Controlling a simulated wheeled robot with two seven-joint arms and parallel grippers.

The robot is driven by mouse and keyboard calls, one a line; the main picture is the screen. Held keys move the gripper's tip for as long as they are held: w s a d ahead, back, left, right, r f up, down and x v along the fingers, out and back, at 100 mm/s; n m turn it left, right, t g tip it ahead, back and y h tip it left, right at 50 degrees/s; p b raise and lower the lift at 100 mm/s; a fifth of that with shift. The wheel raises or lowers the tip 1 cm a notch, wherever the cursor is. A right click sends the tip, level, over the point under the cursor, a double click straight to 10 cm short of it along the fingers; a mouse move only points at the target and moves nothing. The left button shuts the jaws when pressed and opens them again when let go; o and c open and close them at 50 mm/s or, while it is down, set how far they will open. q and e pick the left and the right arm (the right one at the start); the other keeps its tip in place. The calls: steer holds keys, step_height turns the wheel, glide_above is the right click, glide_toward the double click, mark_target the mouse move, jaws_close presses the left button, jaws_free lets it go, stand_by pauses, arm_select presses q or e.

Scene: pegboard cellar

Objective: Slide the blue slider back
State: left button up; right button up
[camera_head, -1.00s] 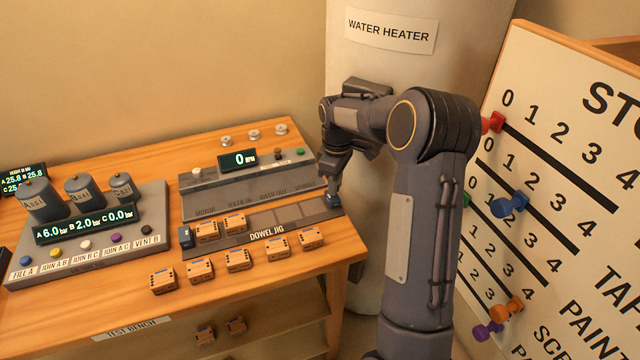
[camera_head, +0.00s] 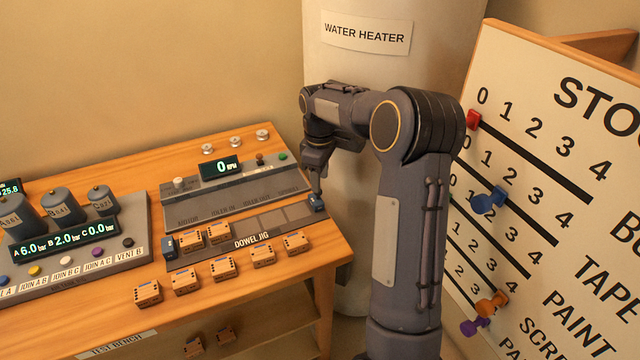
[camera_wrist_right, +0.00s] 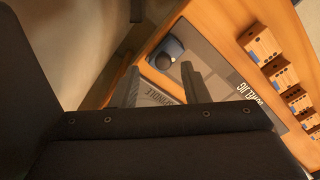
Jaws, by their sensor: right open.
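A blue slider knob (camera_head: 488,200) sits on a dark slot of the numbered white board (camera_head: 570,170) at the right, near the slot's left part. My right gripper (camera_head: 317,184) is far to its left, over the right end of the dowel jig (camera_head: 262,222). It is open and empty, pointing down, close above a small blue block (camera_head: 317,203). In the right wrist view the block (camera_wrist_right: 169,46) shows just beyond the two spread fingertips (camera_wrist_right: 160,75); whether they touch it I cannot tell. My left gripper is not in view.
A red knob (camera_head: 473,119), an orange knob (camera_head: 492,303) and a purple knob (camera_head: 474,326) sit on other slots. My right arm covers part of the board's left edge. The water heater (camera_head: 345,70) stands behind. Several orange wooden blocks lie on and before the jig.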

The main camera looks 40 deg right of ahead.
steer(key=shift+r, duration=2.35)
steer(key=s+a+r+m+t+y, duration=0.25)
steer(key=s+a+r, duration=0.35)
steer(key=s+a, duration=0.45)
steer(key=s+a+f+m+t, duration=0.1)
steer(key=s+a+f+m, duration=0.1)
steer(key=s+a, duration=0.3)
steer(key=s+a+f+m+t+y, duration=0.1)
steer(key=s+a, duration=0.4)
steer(key=s, duration=0.6)
step_height(320, 180, down, 2)
steer(key=shift+s+a+f+m+t, duration=0.2)
steer(key=shift+m+t, duration=0.35)
steer(key=shift+m, duration=0.7)
steer(key=shift+s+d+r, duration=0.1)
